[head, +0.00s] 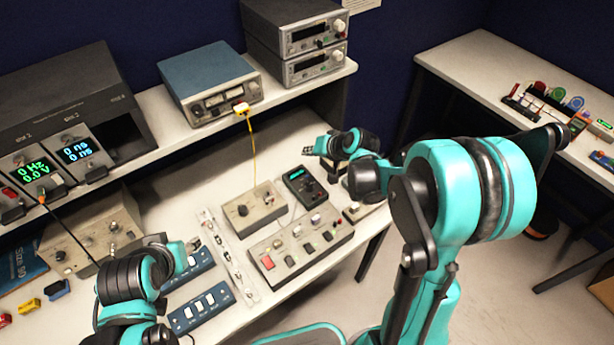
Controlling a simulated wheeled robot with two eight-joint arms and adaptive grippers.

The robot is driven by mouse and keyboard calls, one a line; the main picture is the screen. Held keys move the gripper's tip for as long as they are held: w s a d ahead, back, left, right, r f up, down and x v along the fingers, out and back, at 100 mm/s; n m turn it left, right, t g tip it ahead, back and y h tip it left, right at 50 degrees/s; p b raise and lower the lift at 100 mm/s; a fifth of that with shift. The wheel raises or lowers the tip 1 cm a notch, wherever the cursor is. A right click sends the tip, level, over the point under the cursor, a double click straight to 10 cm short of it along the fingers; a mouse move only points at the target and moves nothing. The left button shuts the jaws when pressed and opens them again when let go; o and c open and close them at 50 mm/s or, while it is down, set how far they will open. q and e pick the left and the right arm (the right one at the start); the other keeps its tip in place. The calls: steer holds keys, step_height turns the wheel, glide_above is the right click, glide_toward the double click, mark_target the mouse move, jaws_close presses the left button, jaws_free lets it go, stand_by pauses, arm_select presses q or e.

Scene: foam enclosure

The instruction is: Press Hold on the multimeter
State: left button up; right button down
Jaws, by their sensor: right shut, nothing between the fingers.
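The multimeter (300,189) is a small dark handheld unit with a lit green display, lying on the bench right of centre. Its Hold button is too small to make out. My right gripper (312,149) is shut and empty, above the bench just behind the multimeter in the picture and apart from it. My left gripper (188,246) is at the lower left, near the blue switch boxes, and mostly hidden by its own wrist; I cannot tell whether it is open.
A grey control box (254,207) stands left of the multimeter, and a larger box with buttons (300,243) stands in front. A yellow cable (252,150) hangs from the shelf unit (210,80). Blue switch boxes (203,308) lie at lower left.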

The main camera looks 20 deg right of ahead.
mark_target(307, 176)
steer(key=shift+f+b, duration=3.4)
steer(key=shift+f, duration=0.95)
steer(key=shift+f, duration=0.1)
steer(key=shift+f+b, duration=0.3)
steer(key=shift+b, duration=0.1)
steer(key=shift+f+b, duration=0.35)
steer(key=shift+r, duration=0.1)
steer(key=shift+r+p, duration=0.55)
steer(key=shift+r, duration=0.15)
